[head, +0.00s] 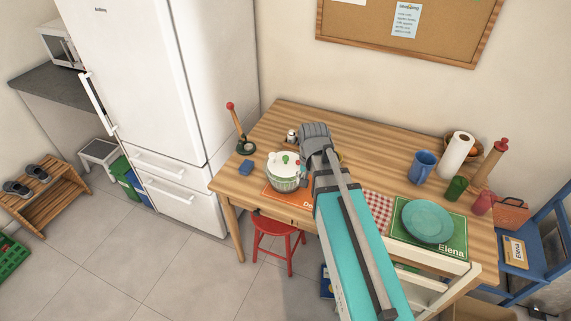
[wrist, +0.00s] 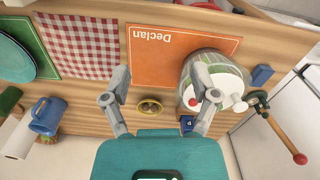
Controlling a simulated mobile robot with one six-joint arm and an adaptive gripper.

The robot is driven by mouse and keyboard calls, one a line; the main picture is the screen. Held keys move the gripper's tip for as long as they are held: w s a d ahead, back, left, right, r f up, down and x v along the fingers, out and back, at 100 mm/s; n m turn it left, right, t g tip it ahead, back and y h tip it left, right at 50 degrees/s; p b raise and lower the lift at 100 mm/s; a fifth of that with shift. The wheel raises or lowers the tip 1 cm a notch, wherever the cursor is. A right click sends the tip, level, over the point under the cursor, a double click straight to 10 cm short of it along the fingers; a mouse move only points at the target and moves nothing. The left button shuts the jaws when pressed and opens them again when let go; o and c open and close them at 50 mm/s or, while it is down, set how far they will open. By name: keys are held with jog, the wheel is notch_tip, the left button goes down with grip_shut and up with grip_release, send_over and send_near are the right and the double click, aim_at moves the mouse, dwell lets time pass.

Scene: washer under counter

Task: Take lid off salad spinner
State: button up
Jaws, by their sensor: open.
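The salad spinner (head: 284,183) stands upright at the left part of the wooden table, partly over the orange Declan placemat (head: 279,194). Its white lid (head: 280,170) is on the bowl and carries small knobs. In the wrist view the spinner (wrist: 222,66) is at the right, partly covered by my right finger. My gripper (head: 314,140) is open and empty above the table, to the right of the spinner in the head view. In the wrist view its fingers (wrist: 157,92) are wide apart, with a small yellowish round item (wrist: 150,107) seen between them.
A teal plate (head: 427,221), blue mug (head: 422,167) and paper roll (head: 456,154) are at the right. A red stool (head: 277,232) stands in front.

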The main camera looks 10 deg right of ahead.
jog(key=w+a+r+m+p, duration=0.2)
jog(key=w+m, duration=0.4)
jog(key=w, duration=0.4)
jog(key=w+a+r+m+p, duration=0.2)
jog(key=w+m, duration=0.4)
jog(key=w, duration=0.4)
jog(key=shift+w+a+r+m+p, duration=0.3)
jog(key=shift+w+r+p, duration=0.1)
jog(key=shift+r, duration=0.25)
jog(key=shift+f, duration=0.1)
jog(key=b, duration=0.9)
send_over(286, 157)
notch_tip(286, 157, down, 8)
jog(key=shift+w+f, duration=0.1)
jog(key=shift+f, duration=0.15)
jog(key=shift+f, duration=0.1)
jog(key=shift+f+b, duration=2.45)
jog(key=shift+f, duration=0.05)
jog(key=shift+c, duration=0.2)
grip_shut()
